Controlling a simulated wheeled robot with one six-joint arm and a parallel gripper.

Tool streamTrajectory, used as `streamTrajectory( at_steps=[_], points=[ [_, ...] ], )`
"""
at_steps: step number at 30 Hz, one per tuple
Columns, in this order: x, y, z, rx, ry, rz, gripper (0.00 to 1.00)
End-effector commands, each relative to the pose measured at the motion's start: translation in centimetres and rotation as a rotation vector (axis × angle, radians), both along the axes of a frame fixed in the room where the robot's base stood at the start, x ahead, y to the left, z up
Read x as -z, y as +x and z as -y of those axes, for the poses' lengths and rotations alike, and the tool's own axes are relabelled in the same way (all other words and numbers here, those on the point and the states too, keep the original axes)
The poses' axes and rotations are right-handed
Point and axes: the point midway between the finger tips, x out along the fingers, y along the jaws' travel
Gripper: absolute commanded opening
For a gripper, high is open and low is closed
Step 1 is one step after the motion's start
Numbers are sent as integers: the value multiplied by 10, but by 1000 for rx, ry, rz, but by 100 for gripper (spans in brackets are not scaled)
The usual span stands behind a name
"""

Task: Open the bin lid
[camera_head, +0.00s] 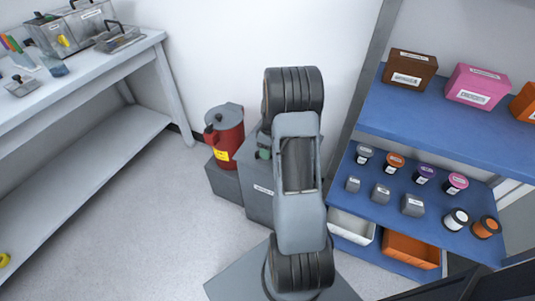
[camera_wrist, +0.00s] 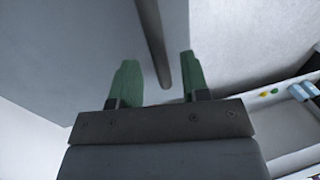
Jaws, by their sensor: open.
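A red bin (camera_head: 228,146) with a grey lid (camera_head: 223,116) stands on a low grey block, left of my arm in the head view. The lid looks shut. A grey box (camera_head: 262,185) with a white label stands beside it, partly hidden by my arm. My gripper (camera_wrist: 160,85) is open and empty, with two green fingers apart. In the head view only a green bit of my gripper (camera_head: 264,154) shows, over the grey box. In the wrist view a dark bar (camera_wrist: 151,35) on a grey surface (camera_wrist: 75,50) runs down between the fingertips; contact cannot be told.
A workbench (camera_head: 95,70) with glass-like tanks is at the left. A blue shelf (camera_head: 440,125) at the right holds boxes, jars and small grey blocks, with a white bin (camera_head: 352,228) and an orange bin (camera_head: 410,250) below. The floor (camera_head: 140,220) between is clear.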

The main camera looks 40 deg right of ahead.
Motion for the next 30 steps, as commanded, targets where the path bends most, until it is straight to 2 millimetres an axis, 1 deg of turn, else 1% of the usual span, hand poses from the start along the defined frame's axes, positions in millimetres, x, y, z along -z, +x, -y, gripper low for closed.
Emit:
streamTrajectory(
  at_steps=[1,5,14,27,30],
  points=[
    [4,0,-1,0,0,0,42],
    [8,-1,-2,0,1,0,42],
    [9,-1,-2,0,0,0,42],
    [9,-1,-2,0,0,0,0],
    [9,-1,-2,0,0,0,0]
  ],
)
